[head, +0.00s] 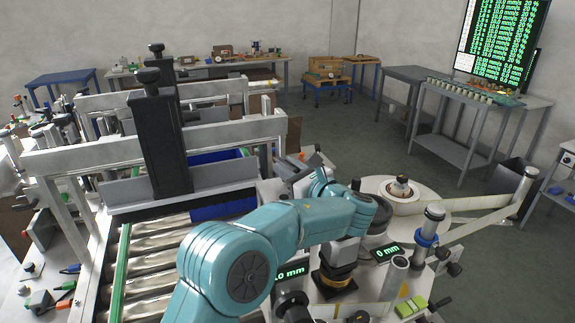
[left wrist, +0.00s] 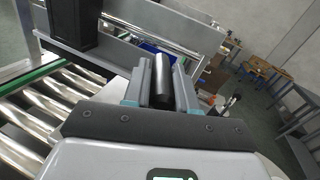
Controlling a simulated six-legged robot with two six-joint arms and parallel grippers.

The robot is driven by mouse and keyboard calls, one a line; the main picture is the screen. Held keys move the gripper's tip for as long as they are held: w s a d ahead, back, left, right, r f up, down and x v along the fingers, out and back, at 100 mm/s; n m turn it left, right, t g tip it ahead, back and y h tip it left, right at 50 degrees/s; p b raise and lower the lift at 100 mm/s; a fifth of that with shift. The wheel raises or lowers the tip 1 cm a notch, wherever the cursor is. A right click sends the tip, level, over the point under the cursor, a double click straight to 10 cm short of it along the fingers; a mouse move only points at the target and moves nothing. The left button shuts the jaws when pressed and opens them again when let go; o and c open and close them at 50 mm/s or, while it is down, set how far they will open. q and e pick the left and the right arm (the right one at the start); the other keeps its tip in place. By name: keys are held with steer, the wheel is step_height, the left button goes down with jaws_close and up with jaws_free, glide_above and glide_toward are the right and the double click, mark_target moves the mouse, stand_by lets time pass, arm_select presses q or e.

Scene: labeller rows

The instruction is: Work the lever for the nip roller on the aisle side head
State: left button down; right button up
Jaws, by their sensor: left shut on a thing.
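The rest of the lever is hidden by the gripper, and I cannot make the lever out in the head view. The labelling head has a pale round plate (head: 437,207) with a label reel (head: 401,192) and a web running right to a roller post (head: 432,222). My right gripper is not in view.
A roller conveyor (head: 152,262) with a black column (head: 160,135) and metal crossbars stands left of the arm. A blue crate (head: 222,205) is on it. Two small displays (head: 387,251) sit near the arm. Open floor (head: 340,130) lies behind the head, with grey tables beyond.

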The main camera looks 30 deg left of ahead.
arm_select(q)
steer(key=shift+d+r, duration=0.1)
steer(key=shift+r, duration=0.1)
steer(key=c, duration=1.1)
jaws_free()
steer(key=shift+o, duration=0.7)
steer(key=shift+w+f, duration=0.1)
steer(key=shift+s+d+f, duration=0.1)
steer(key=shift+s+d, duration=0.1)
steer(key=shift+d, duration=0.1)
steer(key=b+v, duration=0.4)
steer(key=v, duration=1)
steer(key=shift+d, duration=0.4)
steer(key=shift+s+d, duration=0.3)
steer(key=shift+d, duration=0.15)
